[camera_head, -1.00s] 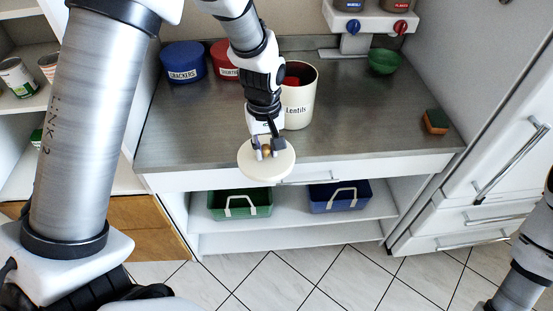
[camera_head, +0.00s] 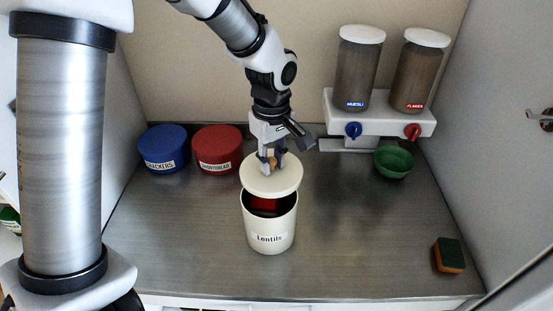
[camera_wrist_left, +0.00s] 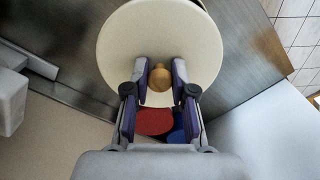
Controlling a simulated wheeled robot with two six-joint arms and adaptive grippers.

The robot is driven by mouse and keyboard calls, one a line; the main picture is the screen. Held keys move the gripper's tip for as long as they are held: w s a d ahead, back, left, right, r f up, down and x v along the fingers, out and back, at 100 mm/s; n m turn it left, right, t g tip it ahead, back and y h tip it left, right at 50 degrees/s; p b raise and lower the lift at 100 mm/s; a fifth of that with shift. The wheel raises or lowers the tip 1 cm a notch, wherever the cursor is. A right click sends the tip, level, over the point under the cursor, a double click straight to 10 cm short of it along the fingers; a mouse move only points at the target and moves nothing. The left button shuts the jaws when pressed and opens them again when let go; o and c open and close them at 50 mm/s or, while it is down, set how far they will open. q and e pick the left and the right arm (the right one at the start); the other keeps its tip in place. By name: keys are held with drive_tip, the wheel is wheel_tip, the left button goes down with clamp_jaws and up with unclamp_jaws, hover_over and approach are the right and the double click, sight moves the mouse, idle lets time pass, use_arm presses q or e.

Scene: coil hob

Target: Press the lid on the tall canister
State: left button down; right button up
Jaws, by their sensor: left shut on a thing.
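The tall cream canister (camera_head: 270,231), labelled Lentils, stands upright on the worktop with its mouth open toward me and something red inside. The round cream lid (camera_head: 272,186) hangs just above and behind its mouth, and a dark gap shows between them at the front. My left gripper (camera_head: 270,163) is shut on the lid's wooden knob. In the left wrist view, the fingers of the left gripper (camera_wrist_left: 160,83) close on both sides of the knob (camera_wrist_left: 160,77), with the lid (camera_wrist_left: 160,30) beyond them. My right gripper is not in view.
A blue Crackers tin (camera_head: 164,149) and a red Shortbread tin (camera_head: 218,149) stand at the back left. A dispenser (camera_head: 380,115) with two jars and a green bowl (camera_head: 393,162) are at the back right. A sponge (camera_head: 448,255) lies front right. The worktop around the canister is clear.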

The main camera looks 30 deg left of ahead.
sight(269, 180)
use_arm(q)
drive_tip(key=s+b, duration=0.1)
drive_tip(key=s+f, duration=0.1)
drive_tip(key=shift+s+f+b, duration=0.1)
drive_tip(key=shift+s+b, duration=0.25)
drive_tip(key=w+f+b, duration=0.1)
drive_tip(key=f, duration=0.1)
drive_tip(key=w+f+b, duration=0.1)
drive_tip(key=f, duration=0.1)
drive_tip(key=shift+w, duration=0.2)
drive_tip(key=shift+s+r, duration=0.25)
drive_tip(key=shift+s, duration=0.4)
drive_tip(key=shift+w+f, duration=0.15)
drive_tip(key=shift+w, duration=0.25)
drive_tip(key=shift+s, duration=0.35)
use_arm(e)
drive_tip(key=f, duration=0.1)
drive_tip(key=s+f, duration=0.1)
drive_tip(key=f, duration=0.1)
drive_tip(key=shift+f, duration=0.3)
use_arm(q)
drive_tip(key=shift+w, duration=0.1)
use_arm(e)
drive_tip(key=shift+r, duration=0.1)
use_arm(q)
drive_tip(key=shift+w, duration=0.1)
